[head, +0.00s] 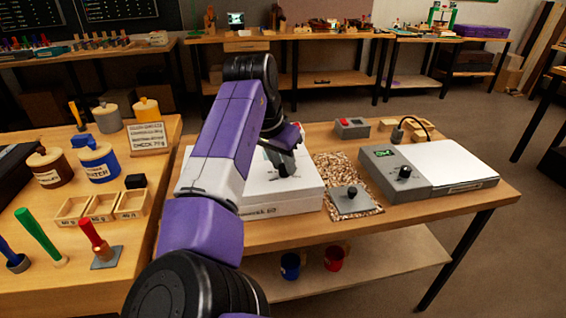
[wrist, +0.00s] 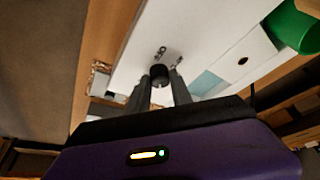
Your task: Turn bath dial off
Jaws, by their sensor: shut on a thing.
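The dial is a small black round knob (wrist: 159,72) on the white panel of the bath (wrist: 190,35), with small dark marks just beyond it. My gripper (wrist: 161,88) has its two grey fingers closed on either side of the knob. In the head view my gripper (head: 285,166) is at the top of the low white bath (head: 270,203), and the dial is hidden behind my fingers and arm. The dial's pointer and setting cannot be made out.
Right of the bath are a speckled board (head: 338,165) with a black-knobbed grey plate (head: 356,203) and a grey unit (head: 381,178) with its own dial (head: 404,172). A wooden sign (head: 148,139) and jars stand left. A green cylinder (wrist: 292,27) shows in the wrist view.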

